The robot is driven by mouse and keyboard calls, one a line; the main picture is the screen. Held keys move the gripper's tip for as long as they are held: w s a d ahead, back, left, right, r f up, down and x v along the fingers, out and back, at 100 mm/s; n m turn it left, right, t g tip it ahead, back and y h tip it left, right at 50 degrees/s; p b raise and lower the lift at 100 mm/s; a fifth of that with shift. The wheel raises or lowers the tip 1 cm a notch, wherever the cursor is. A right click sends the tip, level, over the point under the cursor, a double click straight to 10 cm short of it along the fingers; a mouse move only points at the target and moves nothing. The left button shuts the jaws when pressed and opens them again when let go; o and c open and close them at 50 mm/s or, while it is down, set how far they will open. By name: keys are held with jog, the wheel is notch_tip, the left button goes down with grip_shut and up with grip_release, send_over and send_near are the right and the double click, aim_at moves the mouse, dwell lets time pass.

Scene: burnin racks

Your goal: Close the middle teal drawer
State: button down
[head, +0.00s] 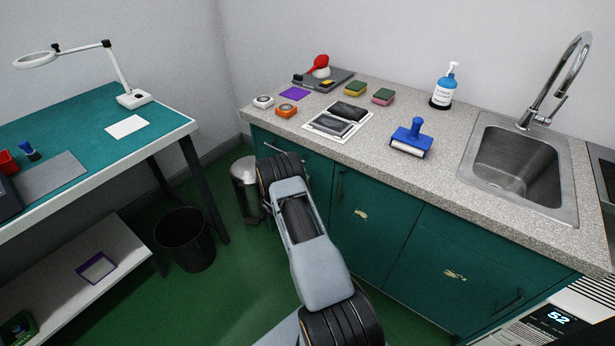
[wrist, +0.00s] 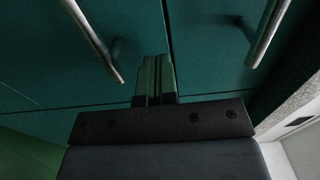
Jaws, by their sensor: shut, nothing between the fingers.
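Teal fronts (head: 375,240) run under the speckled counter in the head view, with grey bar handles. The middle front has a handle (head: 338,185) at its left edge and a small pale mark. I cannot tell from here whether any front stands out from the cabinet. My arm hides part of the left front, and my gripper is hidden in the head view. In the wrist view my gripper (wrist: 155,64) is shut and empty, with its fingertips before teal fronts (wrist: 210,60). One bar handle (wrist: 95,42) is left of the fingers and another (wrist: 267,32) is right.
The counter (head: 350,160) holds a blue stamp roller (head: 411,137), sponges, a soap bottle (head: 444,86) and a sink (head: 515,165). A metal bin (head: 245,187) stands beside my arm. A black bin (head: 185,240) and a teal-topped table (head: 75,125) are to the left.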

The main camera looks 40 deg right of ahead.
jog(key=v, duration=1.2)
jog(key=s+f+m+g+y, duration=0.25)
jog(key=s+m+g, duration=0.3)
jog(key=m, duration=0.35)
jog(key=s+a+r+m+g+y+p, duration=0.1)
jog(key=s+a+r+m+g+y, duration=0.3)
jog(key=s+m, duration=0.55)
jog(key=s+a+r+m+t+y+p, duration=0.2)
jog(key=a+r+m, duration=0.3)
jog(key=r, duration=0.5)
jog(key=s+a+r+m+t+y+p, duration=0.2)
jog(key=a+r+m+y, duration=0.3)
jog(key=r+m, duration=0.3)
jog(key=s+a+r+m+t+y+p, duration=0.2)
jog(key=a+r+m, duration=0.4)
jog(key=r, duration=0.8)
jog(key=shift+s+m+t+y+p, duration=0.25)
jog(key=shift+m+t+y+p, duration=0.5)
jog(key=shift+t+y, duration=0.4)
